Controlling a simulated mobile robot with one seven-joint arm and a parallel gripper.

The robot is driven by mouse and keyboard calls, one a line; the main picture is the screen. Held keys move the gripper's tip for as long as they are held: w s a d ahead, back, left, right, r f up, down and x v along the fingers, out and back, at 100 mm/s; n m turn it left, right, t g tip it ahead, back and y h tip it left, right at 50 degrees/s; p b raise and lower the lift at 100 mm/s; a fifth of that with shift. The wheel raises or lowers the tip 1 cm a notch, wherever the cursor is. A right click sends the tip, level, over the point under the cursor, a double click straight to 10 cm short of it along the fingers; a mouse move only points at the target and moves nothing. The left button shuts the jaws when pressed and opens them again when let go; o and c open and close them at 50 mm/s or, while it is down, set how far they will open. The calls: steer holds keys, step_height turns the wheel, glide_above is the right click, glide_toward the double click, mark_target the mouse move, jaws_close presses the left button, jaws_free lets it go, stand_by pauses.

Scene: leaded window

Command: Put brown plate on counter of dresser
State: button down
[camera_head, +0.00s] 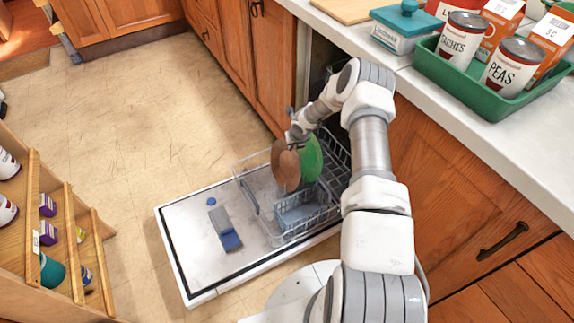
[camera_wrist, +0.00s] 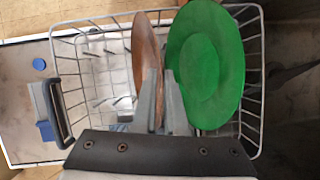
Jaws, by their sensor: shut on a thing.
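The brown plate (camera_head: 287,170) stands on edge over the dishwasher rack, in front of the green plate (camera_head: 311,160). In the wrist view the brown plate (camera_wrist: 147,60) is between the two fingers of my gripper (camera_wrist: 163,88), which is shut on it. The green plate (camera_wrist: 206,65) is just to the right, very close to it. I cannot tell whether the brown plate still touches the rack. A white counter (camera_head: 490,140) over wooden cabinets runs along the right; I cannot tell whether it belongs to the dresser.
The wire rack (camera_head: 262,205) sits on the open dishwasher door (camera_head: 190,240). A green tray (camera_head: 505,105) with cans and cartons and a teal-lidded box (camera_head: 400,28) stand on the counter. A wooden shelf unit (camera_head: 70,240) is at lower left. Floor (camera_head: 130,110) between is clear.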

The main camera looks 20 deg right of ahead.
steer(key=shift+r, duration=0.15)
steer(key=shift+d+r+p, duration=1.1)
steer(key=shift+r+p, duration=0.25)
steer(key=shift+r, duration=1.9)
steer(key=s+a, duration=0.2)
steer(key=a, duration=1.2)
steer(key=shift+s+f, duration=0.2)
steer(key=shift+s, duration=0.1)
